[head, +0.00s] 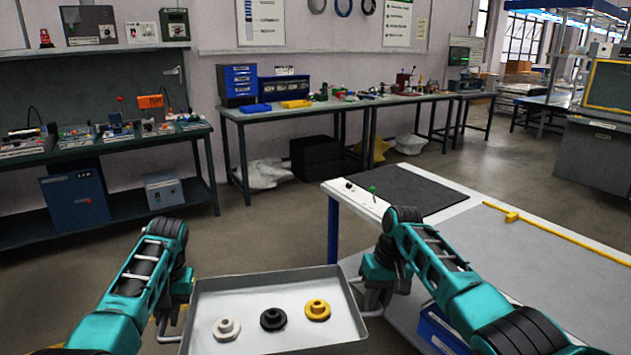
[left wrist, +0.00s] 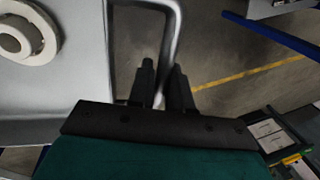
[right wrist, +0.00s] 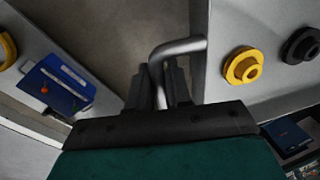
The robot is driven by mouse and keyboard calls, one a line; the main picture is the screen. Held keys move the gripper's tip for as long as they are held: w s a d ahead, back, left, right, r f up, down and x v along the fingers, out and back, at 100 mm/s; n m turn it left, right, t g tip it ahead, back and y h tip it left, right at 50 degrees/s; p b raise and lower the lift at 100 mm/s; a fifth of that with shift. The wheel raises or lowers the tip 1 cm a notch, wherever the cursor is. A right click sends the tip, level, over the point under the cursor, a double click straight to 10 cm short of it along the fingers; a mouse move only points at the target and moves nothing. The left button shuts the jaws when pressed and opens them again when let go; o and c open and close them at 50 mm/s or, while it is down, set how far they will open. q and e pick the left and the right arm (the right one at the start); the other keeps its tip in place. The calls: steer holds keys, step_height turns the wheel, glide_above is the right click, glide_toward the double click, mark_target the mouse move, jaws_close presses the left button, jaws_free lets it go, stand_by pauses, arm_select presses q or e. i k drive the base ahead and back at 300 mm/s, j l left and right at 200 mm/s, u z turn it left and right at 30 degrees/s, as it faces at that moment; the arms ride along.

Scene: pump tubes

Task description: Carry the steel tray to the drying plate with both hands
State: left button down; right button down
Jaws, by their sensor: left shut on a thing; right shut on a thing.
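The steel tray (head: 250,297) is held level in front of me at the bottom of the head view, clear of the tables. A white flanged part (head: 226,328), a black one (head: 273,319) and a yellow one (head: 317,310) sit in it in a row. My left gripper (left wrist: 163,82) is shut on the tray's left bar handle (left wrist: 174,45). My right gripper (right wrist: 166,78) is shut on its right bar handle (right wrist: 176,48). A dark flat plate (head: 405,188), seemingly the drying plate, lies on the white-topped table ahead to the right.
The white-topped table (head: 455,240) stands to the right, its near edge close to the tray. A small green-topped item (head: 372,190) is by the plate's left edge, and a yellow strip (head: 560,235) crosses the tabletop. Equipment benches (head: 300,108) line the back wall, with open floor before them.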

mark_target(404, 189)
steer(key=i, duration=3.6)
steer(key=i+z, duration=0.25)
steer(key=z, duration=1.8)
